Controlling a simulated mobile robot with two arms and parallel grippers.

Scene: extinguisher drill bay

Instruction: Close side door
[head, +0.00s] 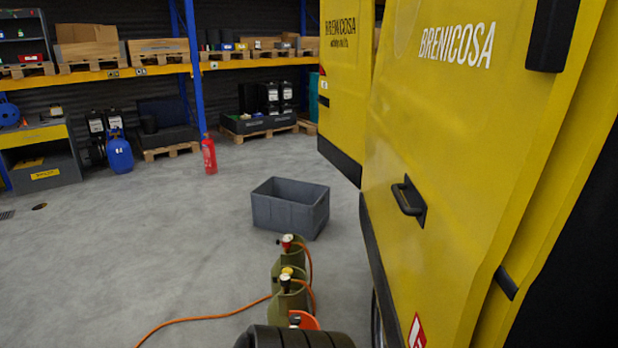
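The yellow side door (450,150) of a van fills the right half of the head view and carries white BRENICOSA lettering. A black handle (408,198) sits on the door, left of its middle. A dark area (580,270) shows at the far right beyond the yellow edge; it looks like an opening, but I cannot tell how deep it is. Another yellow panel (345,90) with dark lettering stands behind the door to the left. Neither of my grippers is in view.
A grey crate (290,208) stands on the floor left of the van. Green gas cylinders (288,262) with an orange hose (205,318) stand nearer, close to the van's side. A red extinguisher (209,154) stands farther back.

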